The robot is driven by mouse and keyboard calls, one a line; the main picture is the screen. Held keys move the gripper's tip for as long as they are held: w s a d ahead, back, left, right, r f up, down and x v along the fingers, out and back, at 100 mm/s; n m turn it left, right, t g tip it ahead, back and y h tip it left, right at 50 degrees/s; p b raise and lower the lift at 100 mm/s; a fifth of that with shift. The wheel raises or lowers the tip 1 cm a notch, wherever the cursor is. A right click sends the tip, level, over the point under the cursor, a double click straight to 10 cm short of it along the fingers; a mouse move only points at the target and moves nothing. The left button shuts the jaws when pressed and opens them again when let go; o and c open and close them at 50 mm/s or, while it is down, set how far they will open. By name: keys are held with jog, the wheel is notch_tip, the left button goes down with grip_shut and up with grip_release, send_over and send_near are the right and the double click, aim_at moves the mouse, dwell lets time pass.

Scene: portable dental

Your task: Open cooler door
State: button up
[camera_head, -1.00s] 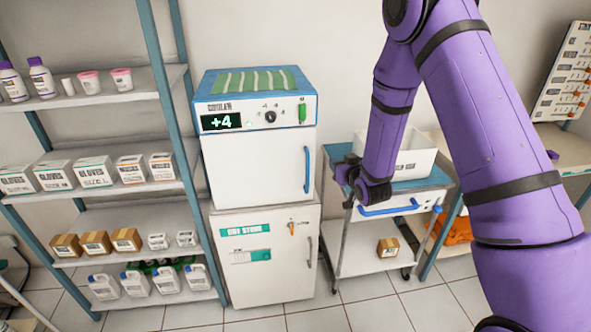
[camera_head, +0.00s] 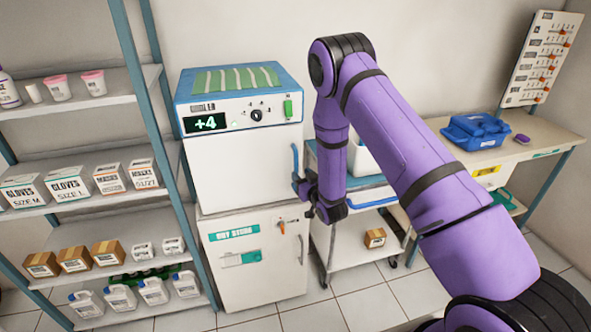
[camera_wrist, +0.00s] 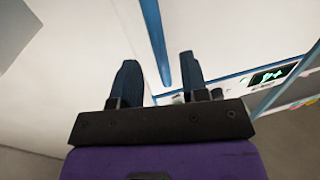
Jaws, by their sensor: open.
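The cooler (camera_head: 240,162) is a white box with a blue top frame and a display reading +4. Its door is shut, with a vertical blue handle (camera_head: 295,160) at the right edge. My gripper (camera_head: 302,192) is by the lower end of that handle in the head view. In the wrist view my gripper (camera_wrist: 158,80) is open, with one dark finger on each side of the blue handle (camera_wrist: 156,40). The handle runs between the fingers; I cannot tell whether either finger touches it.
Below the cooler stands a second white cabinet (camera_head: 250,275) with a grey handle. A shelf rack (camera_head: 75,160) with boxes and bottles is on the left. A trolley (camera_head: 345,255) stands right of the cooler, behind my arm. A bench (camera_head: 545,140) is at far right.

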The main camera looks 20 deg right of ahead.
aim_at(297, 170)
jog(key=shift+w+a, duration=0.2)
jog(key=shift+w, duration=1)
jog(key=shift+w+a, duration=0.2)
jog(key=shift+w, duration=0.95)
grip_shut()
